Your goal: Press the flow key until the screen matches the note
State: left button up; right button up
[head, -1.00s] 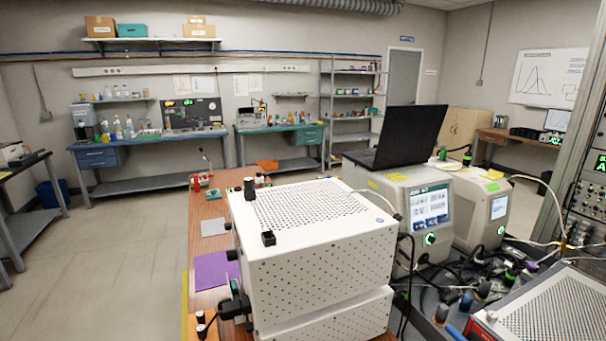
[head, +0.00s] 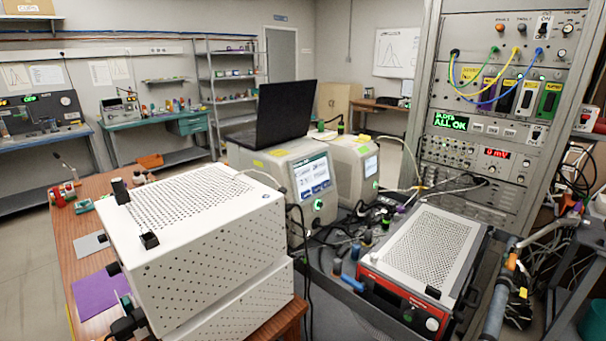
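A white instrument (head: 272,168) with a lit blue-and-white screen (head: 312,175) stands on the bench in the middle, with a black laptop (head: 285,113) on top. A green-lit round control (head: 318,204) is below the screen. A second white instrument (head: 356,165) with a smaller screen (head: 371,166) stands behind it to the right. Yellow paper pieces lie on top of both. The writing on the screens and papers is too small to read, and I cannot pick out the flow key. Neither gripper is in view.
A large perforated white box (head: 215,225) stands at the front left on the wooden bench. A red-and-black unit (head: 422,250) is at the right front, with cables and tools between. An equipment rack (head: 492,110) stands at the right. Open floor shows at the left.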

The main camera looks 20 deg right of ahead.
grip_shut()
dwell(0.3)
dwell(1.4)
